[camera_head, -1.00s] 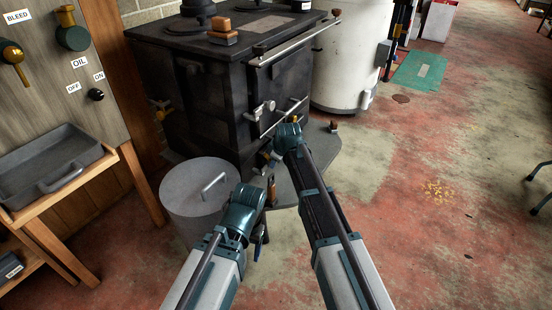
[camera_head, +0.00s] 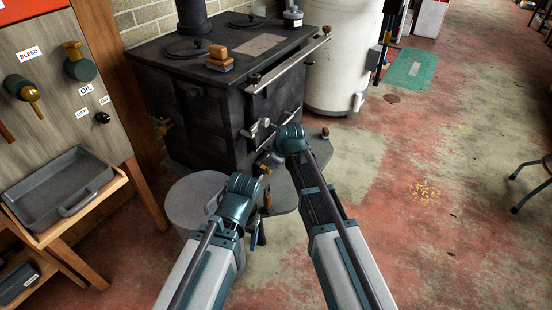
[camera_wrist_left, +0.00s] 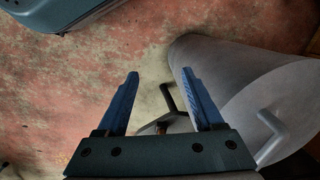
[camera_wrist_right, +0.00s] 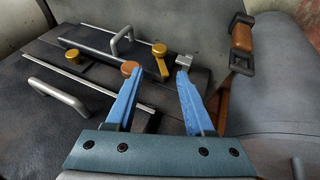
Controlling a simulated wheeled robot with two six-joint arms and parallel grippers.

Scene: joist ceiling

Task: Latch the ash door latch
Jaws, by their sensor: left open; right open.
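The black stove (camera_head: 200,110) stands ahead in the head view, with its front facing right. Its lower front shows close in the right wrist view: dark panels (camera_wrist_right: 100,65), a brass-ended lever (camera_wrist_right: 160,50), an orange-brown knob (camera_wrist_right: 130,68) and a small grey block (camera_wrist_right: 183,62). I cannot tell for certain which is the ash door latch. My right gripper (camera_wrist_right: 155,82) is open and empty, its fingertips over the panel by the knob and block. My left gripper (camera_wrist_left: 158,75) is open and empty beside the grey lidded bin (camera_wrist_left: 240,100); it also shows in the head view (camera_head: 258,232).
The bin (camera_head: 185,203) stands before the stove, close to my left arm. A wood-gripped handle (camera_wrist_right: 241,40) shows near the right fingers. A bench with a grey tray (camera_head: 60,185) is at left, a white tank (camera_head: 340,60) behind the stove.

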